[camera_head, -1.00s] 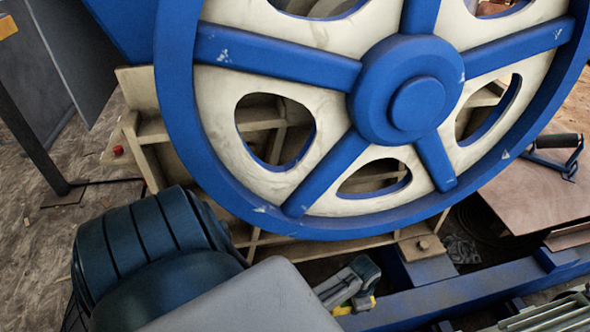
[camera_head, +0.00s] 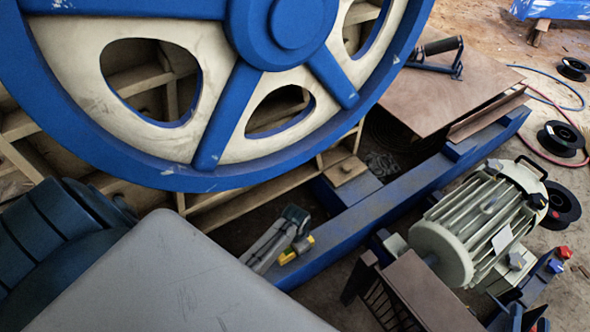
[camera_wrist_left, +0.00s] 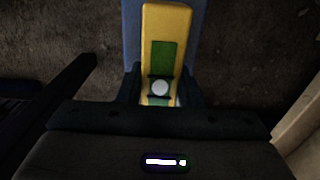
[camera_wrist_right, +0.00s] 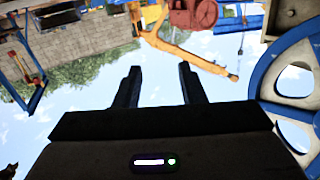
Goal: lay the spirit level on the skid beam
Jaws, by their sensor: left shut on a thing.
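The spirit level (camera_wrist_left: 165,28) is yellow with a green panel and a round pale vial. My left gripper (camera_wrist_left: 160,92) is shut on it in the left wrist view. A blue surface lies behind the level there; I cannot tell if they touch. In the head view a small yellow piece (camera_head: 297,250), likely the level, shows beside a grey arm part, close to the blue skid beam (camera_head: 350,232). The beam runs from lower left to upper right. My right gripper (camera_wrist_right: 158,85) is open and empty in the right wrist view, with sky between its fingers.
A large blue and cream flywheel (camera_head: 215,85) stands over the beam's left side. A pale green motor (camera_head: 480,225) stands right of the beam. A brown plate (camera_head: 440,95) lies beyond it. Black reels (camera_head: 560,138) and hoses lie at the far right.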

